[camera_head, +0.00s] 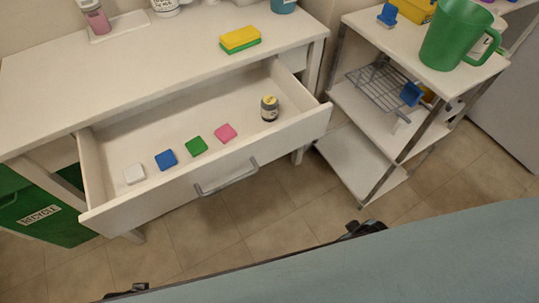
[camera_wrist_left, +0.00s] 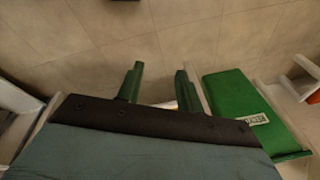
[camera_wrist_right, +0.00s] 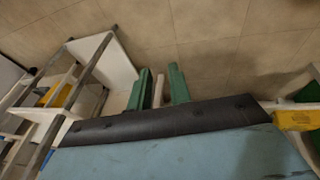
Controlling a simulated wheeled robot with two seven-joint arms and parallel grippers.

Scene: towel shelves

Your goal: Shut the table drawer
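The white table drawer (camera_head: 160,207) is pulled well out from under the white table top (camera_head: 150,65). Its grey bar handle (camera_head: 226,181) is on the front panel. Inside lie a white block (camera_head: 134,174), a blue block (camera_head: 166,160), a green block (camera_head: 196,146), a pink block (camera_head: 226,133) and a small dark jar (camera_head: 269,109). My left gripper (camera_wrist_left: 159,80) is open and empty over the floor. My right gripper (camera_wrist_right: 160,78) is open, with a pale strip visible between its green fingers; I cannot tell its depth. Neither gripper's fingers show clearly in the head view.
A yellow-green sponge (camera_head: 240,39) and bottles stand on the table. A shelf cart (camera_head: 365,100) with a green pitcher (camera_head: 457,35) and a wire rack (camera_head: 380,87) stands at right. A green recycle bin (camera_head: 50,215) is at left. The tiled floor before the drawer is clear.

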